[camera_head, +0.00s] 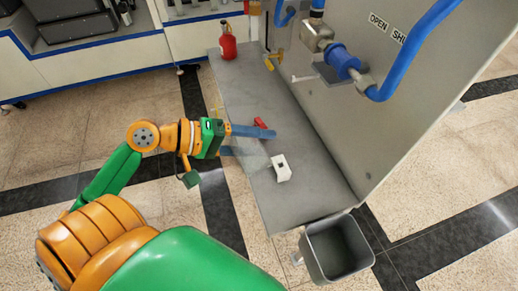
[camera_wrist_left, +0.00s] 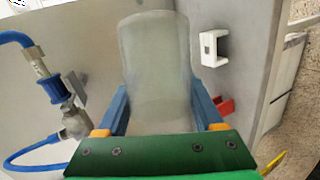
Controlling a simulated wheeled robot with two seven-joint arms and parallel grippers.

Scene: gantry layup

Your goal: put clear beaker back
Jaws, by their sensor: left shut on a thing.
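The clear beaker (camera_wrist_left: 155,60) is see-through and greyish, and it fills the middle of the left wrist view. My left gripper (camera_wrist_left: 160,108) is shut on it, with one blue finger on each side. In the head view the beaker (camera_head: 255,158) is a faint, see-through shape at my left gripper (camera_head: 255,142), over the grey shelf (camera_head: 235,90). I cannot tell whether its base touches the shelf. My right gripper is not in view.
A white block with a dark opening (camera_head: 282,170) and a small red object (camera_head: 261,122) are close to the gripper. A red bottle (camera_head: 227,42) stands at the shelf's far end. A grey bin (camera_head: 337,248) is at the near end. A panel with blue pipes (camera_head: 345,62) rises on the right.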

